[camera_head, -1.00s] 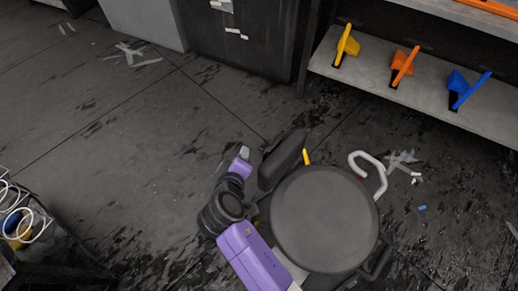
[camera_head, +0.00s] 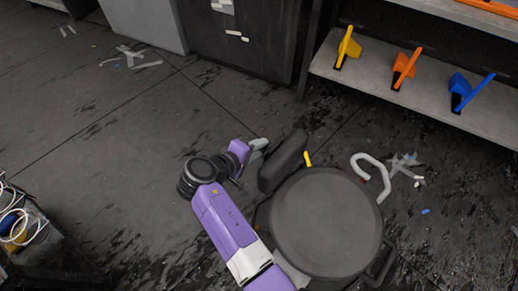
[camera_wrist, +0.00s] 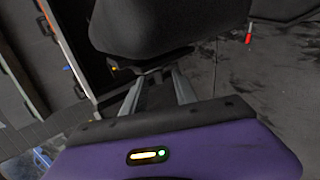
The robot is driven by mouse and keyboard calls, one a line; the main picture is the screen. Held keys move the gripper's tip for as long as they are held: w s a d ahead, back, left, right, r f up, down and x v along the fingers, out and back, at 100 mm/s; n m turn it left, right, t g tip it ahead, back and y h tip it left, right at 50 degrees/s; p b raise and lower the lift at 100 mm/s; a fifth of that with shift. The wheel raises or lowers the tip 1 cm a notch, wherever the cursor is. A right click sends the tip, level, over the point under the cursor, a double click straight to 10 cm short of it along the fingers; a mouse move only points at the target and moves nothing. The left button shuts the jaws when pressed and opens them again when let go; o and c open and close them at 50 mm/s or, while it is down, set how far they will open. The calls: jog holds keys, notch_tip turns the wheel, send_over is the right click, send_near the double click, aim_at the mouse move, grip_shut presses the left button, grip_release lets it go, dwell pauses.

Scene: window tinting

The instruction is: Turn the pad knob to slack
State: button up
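A dark pad (camera_head: 283,162) stands beside the round black seat (camera_head: 325,222) in the head view. In the wrist view the pad (camera_wrist: 175,25) fills the top centre, with a dark bracket under its lower edge. I cannot make out a separate knob or any marking on it. My gripper (camera_head: 258,145) is at the pad's upper left side in the head view. In the wrist view its two grey fingers (camera_wrist: 158,82) are apart and point toward the pad's underside. Their tips are close to the dark bracket, and I cannot tell whether they touch it. No held thing shows.
A yellow-tipped lever (camera_head: 308,159) sticks up behind the seat. A pale curved handle (camera_head: 370,175) is to its right. A shelf (camera_head: 430,98) with yellow, orange and blue tools stands at the upper right. A bin with cables (camera_head: 22,225) is at the left. The floor between is largely open.

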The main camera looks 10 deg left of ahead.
jog(key=shift+w+d+f, duration=0.15)
jog(key=shift+w+f, duration=0.05)
jog(key=shift+w, duration=0.05)
grip_shut()
jog(key=shift+d+r+g+p, duration=0.1)
jog(key=shift+r+g+p, duration=0.2)
jog(key=shift+p, duration=0.55)
jog(key=shift+f+g+y+p, duration=0.1)
jog(key=shift+g+y+p, duration=0.3)
jog(key=shift+p, duration=0.25)
jog(key=shift+f, duration=0.1)
grip_release()
